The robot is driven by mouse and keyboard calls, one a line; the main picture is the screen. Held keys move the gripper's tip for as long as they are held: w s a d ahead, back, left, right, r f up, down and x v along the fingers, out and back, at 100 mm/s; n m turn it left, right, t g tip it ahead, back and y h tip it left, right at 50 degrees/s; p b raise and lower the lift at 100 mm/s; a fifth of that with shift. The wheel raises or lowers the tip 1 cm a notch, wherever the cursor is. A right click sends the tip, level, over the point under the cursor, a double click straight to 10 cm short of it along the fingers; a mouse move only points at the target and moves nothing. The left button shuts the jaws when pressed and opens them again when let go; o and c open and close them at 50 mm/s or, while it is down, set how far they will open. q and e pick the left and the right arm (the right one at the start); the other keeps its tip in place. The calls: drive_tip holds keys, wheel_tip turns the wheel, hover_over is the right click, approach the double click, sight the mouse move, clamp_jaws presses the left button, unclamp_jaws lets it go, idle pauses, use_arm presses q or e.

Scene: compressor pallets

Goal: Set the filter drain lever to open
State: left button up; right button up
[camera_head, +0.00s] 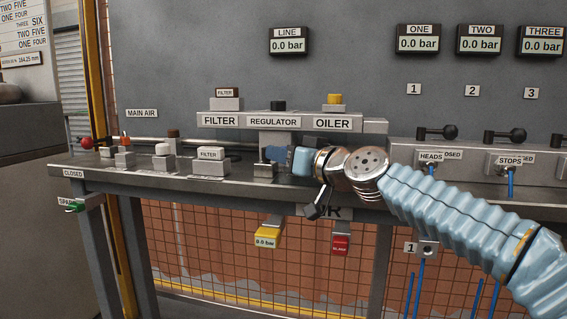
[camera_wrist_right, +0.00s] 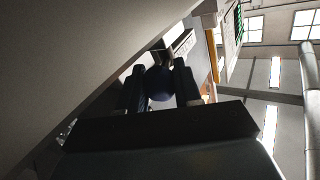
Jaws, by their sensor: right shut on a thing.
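The block labelled FILTER (camera_head: 219,120) is at the left of the row with REGULATOR and OILER, in the head view. A smaller grey block with its own FILTER label (camera_head: 209,155) sits on the bench below it. My right gripper (camera_head: 272,154) is to the right of that small block, below the regulator. In the wrist view its two fingers are shut on a dark blue round knob (camera_wrist_right: 159,83). The knob's lever is mostly hidden, so I cannot tell its position. My left gripper is not in view.
The grey bench (camera_head: 250,186) carries several small blocks at left, with a red ball (camera_head: 87,142) near its end. Black-knobbed valves (camera_head: 437,133) stand at right. The LINE display (camera_head: 289,41) reads 0.0 bar.

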idle(0.4)
drive_tip(key=o, duration=1)
drive_tip(key=shift+o, duration=0.2)
drive_tip(key=shift+s+d+f, duration=0.1)
drive_tip(key=shift+s+d, duration=0.05)
drive_tip(key=shift+d, duration=0.05)
drive_tip(key=b+v, duration=0.2)
drive_tip(key=shift+s+d+f, duration=0.15)
drive_tip(key=shift+s+d, duration=0.1)
drive_tip(key=v, duration=1)
drive_tip(key=shift+s+d+r, duration=0.15)
drive_tip(key=shift+s+r, duration=0.05)
drive_tip(key=shift+r, duration=0.05)
